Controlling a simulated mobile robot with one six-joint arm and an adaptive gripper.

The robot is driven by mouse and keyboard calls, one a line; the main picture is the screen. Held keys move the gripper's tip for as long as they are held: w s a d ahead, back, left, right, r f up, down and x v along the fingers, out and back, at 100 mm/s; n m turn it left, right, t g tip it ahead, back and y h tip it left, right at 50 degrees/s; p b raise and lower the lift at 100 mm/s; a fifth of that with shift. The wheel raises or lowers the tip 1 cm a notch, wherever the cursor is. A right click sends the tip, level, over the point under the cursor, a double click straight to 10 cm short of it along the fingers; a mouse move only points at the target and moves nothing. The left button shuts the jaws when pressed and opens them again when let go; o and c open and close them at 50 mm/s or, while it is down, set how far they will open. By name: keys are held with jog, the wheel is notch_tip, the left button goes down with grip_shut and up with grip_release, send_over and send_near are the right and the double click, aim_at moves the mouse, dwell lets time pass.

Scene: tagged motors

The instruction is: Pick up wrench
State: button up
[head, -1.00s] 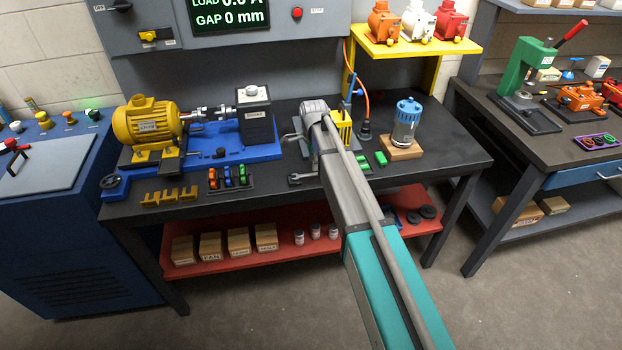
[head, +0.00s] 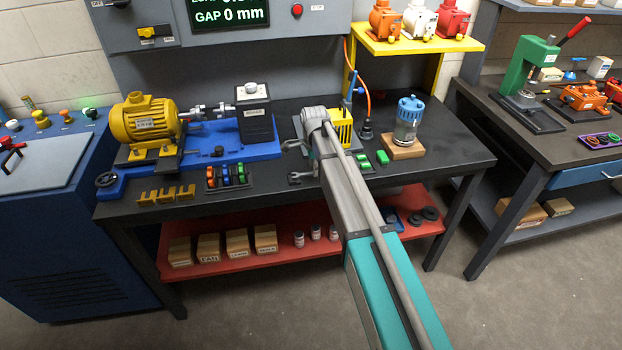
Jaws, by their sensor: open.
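The wrench (head: 301,176) is a small grey tool with an open jaw. It lies near the front of the dark workbench, just left of my arm, and its right part may be hidden by the arm. My gripper (head: 297,141) is over the bench, behind the wrench in the picture. Only dark parts of it show beside my wrist; the arm covers much of the rest. It is open, with nothing seen in it, and looks apart from the wrench. Its exact height above the bench cannot be told.
A yellow slotted holder (head: 342,128) stands right behind my wrist. Green blocks (head: 382,157) and a blue-topped canister (head: 408,122) are to the right. The yellow motor (head: 145,122) on its blue base and a rack of coloured rings (head: 228,177) are to the left.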

jog(key=shift+f+b, duration=0.6)
jog(key=shift+f, duration=0.25)
grip_shut()
